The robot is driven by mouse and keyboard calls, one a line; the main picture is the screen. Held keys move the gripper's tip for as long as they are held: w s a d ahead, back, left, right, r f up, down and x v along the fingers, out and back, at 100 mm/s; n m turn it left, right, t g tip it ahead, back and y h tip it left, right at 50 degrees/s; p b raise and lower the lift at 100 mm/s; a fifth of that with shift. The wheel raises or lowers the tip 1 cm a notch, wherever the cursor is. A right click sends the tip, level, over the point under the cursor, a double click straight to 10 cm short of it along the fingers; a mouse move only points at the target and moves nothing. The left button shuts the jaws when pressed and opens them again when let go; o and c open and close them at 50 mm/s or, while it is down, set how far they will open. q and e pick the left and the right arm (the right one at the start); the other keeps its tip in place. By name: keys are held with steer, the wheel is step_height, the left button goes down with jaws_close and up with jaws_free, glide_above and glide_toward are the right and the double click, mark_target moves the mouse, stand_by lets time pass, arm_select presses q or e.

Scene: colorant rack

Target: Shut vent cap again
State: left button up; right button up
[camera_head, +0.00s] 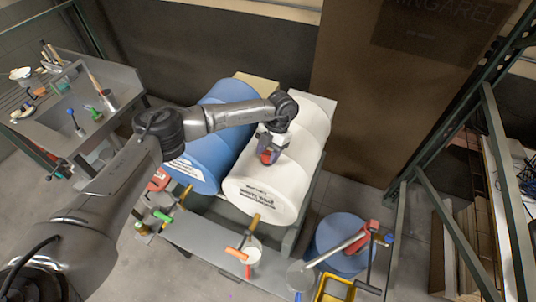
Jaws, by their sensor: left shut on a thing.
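A white drum (245,193) lies on its side on a low stand, with dark lettering on its front end. My left gripper (268,152) reaches over from the left and is at the top of this drum. It is shut on a small red vent cap (265,158), which shows at the fingertips on the drum's upper side. The fingers hide part of the cap, and I cannot tell whether it is fully seated. My right gripper is not in view.
A blue drum (206,172) lies left of the white one, partly under my arm. Taps, including a brass one (254,222), stick out in front above a grey shelf (200,238). A cluttered bench (120,82) stands at upper left, a green metal rack (437,188) at right.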

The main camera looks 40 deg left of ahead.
arm_select(q)
steer(key=shift+m, duration=0.6)
steer(key=shift+y, duration=0.3)
steer(key=o, duration=0.9)
steer(key=shift+r+b, duration=0.1)
steer(key=shift+b, duration=0.2)
steer(key=shift+w+r, duration=0.15)
steer(key=shift+r, duration=0.15)
steer(key=shift+b+v, duration=1.15)
steer(key=shift+v, duration=5.35)
